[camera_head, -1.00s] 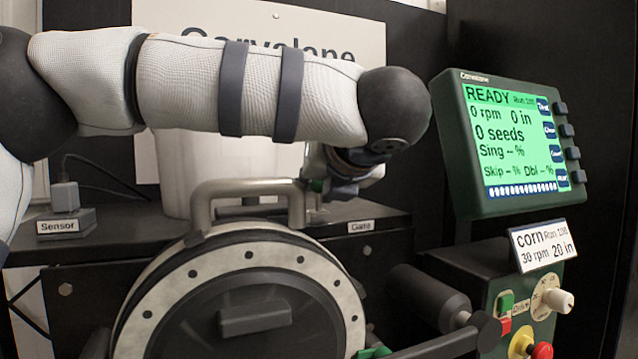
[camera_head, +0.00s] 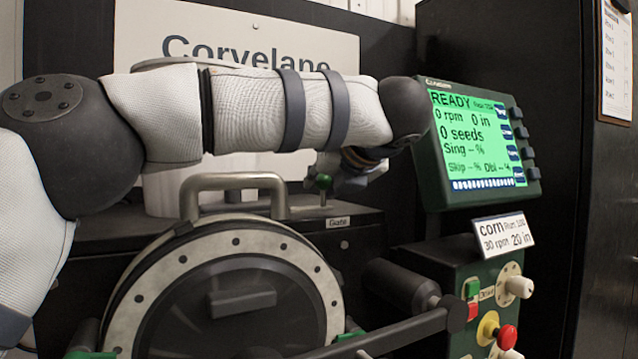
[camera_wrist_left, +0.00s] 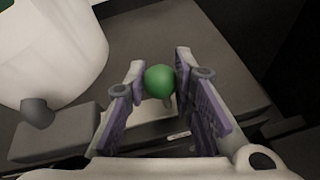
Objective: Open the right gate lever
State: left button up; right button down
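The gate lever has a round green knob (camera_head: 323,181) on a short stem above the black deck, behind the drum's handle and near the "Gate" label (camera_head: 338,222). My left gripper (camera_head: 335,180) reaches it from the right, below my forearm. In the left wrist view the green knob (camera_wrist_left: 159,81) sits between the two purple-padded fingers, which are close against it on both sides. The fingers look shut on it. The lever's foot is partly hidden by the knob and fingers. My right gripper is not in view.
The grey tubular handle (camera_head: 235,181) of the round seed-meter housing (camera_head: 130,290) stands left of the lever. A white hopper (camera_wrist_left: 60,45) is behind. The green-screen monitor (camera_head: 480,140) and control box (camera_head: 490,290) stand to the right.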

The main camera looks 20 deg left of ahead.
pick_arm(q)
jog(key=o, duration=0.5)
jog(key=shift+c, duration=0.2)
jog(key=shift+s+d, duration=0.1)
jog(key=v, duration=1.2)
